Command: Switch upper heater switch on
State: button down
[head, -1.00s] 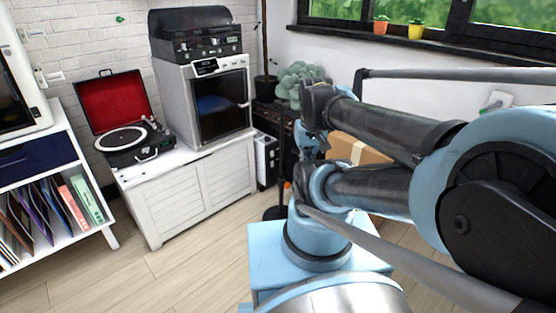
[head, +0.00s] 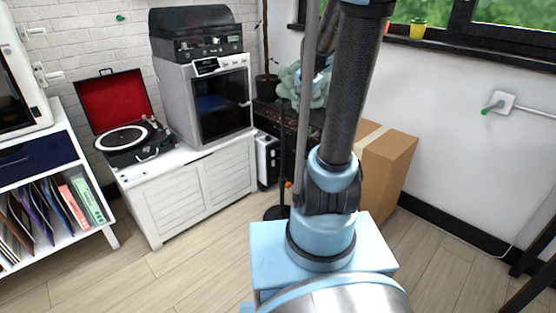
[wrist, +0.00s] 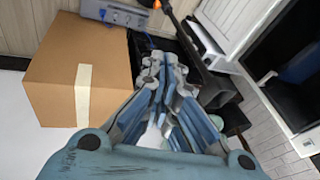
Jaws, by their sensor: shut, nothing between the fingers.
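A narrow white unit with a dark side (head: 267,158), which looks like the heater, stands on the floor right of the white cabinet in the head view. Its switches are too small to tell apart, and I cannot tell upper from lower. My gripper (wrist: 157,72) shows in the wrist view with its fingers together and nothing held. It points past the cardboard box toward the corner and touches nothing that I can see. In the head view my gripper is out of frame, beyond the top edge.
A cardboard box (head: 390,165) stands behind my arm; it fills the left of the wrist view (wrist: 75,70). A white cabinet (head: 200,190) bears a record player (head: 130,145) and a white oven-like machine (head: 215,105). A dark stand with a plant (head: 300,85) is in the corner. Wooden floor is open at front left.

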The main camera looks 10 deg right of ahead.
jog(key=w+d+f+m+t, duration=0.1)
jog(key=w+d+f+m, duration=0.25)
jog(key=w, duration=0.55)
jog(key=w+d+f+m, duration=0.2)
jog(key=w+f+m, duration=0.15)
jog(key=w, duration=0.55)
jog(key=w+d+f+m+t, duration=0.1)
jog(key=w+d+f+m, duration=0.2)
jog(key=w, duration=0.6)
jog(key=w+a+f+m+y, duration=0.1)
jog(key=w+a+f+m, duration=0.1)
jog(key=f, duration=0.9)
jog(key=w+a+f+m+y, duration=0.2)
jog(key=w+f+m, duration=0.1)
jog(key=f, duration=0.8)
jog(key=w+a+f+m+y, duration=0.1)
jog(key=w+a+f+m, duration=0.2)
jog(key=f, duration=0.8)
jog(key=shift+w+m, duration=0.25)
jog(key=shift+m, duration=0.45)
jog(key=shift+a, duration=0.1)
